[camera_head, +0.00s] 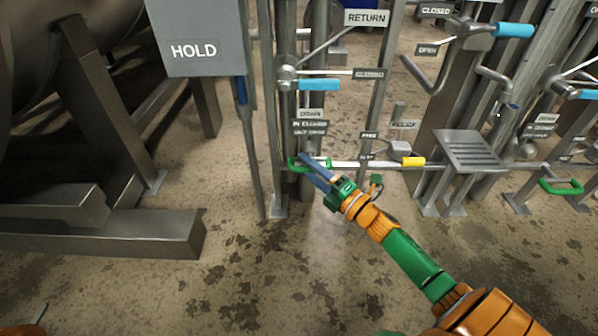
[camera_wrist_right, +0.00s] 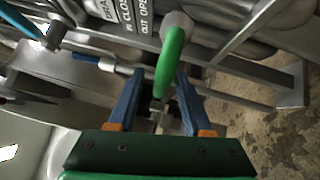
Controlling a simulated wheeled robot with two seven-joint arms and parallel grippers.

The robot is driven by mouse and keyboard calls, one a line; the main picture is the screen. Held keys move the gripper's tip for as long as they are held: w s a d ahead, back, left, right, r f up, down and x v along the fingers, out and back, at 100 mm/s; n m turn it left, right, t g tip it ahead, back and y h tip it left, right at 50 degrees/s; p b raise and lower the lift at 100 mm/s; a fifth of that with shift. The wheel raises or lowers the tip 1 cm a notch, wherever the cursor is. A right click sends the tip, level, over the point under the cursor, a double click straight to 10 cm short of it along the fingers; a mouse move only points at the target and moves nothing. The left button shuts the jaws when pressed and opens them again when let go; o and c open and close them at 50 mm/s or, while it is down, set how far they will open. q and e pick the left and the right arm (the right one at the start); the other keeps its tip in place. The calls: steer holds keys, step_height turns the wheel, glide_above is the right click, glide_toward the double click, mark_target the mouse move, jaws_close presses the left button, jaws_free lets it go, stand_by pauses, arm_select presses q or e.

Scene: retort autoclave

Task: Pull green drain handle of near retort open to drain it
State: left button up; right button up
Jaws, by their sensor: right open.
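In the right wrist view the green handle (camera_wrist_right: 171,55) hangs at the mouth of the open right gripper (camera_wrist_right: 157,76), between the lines of the two fingers. The fingers stand apart with a gap around the handle's lower end. I cannot tell whether either finger touches it. My left gripper is not in view.
A grey HOLD box (camera_head: 196,38) and a thin post stand left. Another green handle (camera_head: 561,187) is at far right. The floor in front is free.

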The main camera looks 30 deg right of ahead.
steer(key=shift+b+x, duration=0.3)
steer(key=shift+x, duration=0.95)
steer(key=c, duration=0.7)
jaws_close()
steer(key=shift+r, duration=0.1)
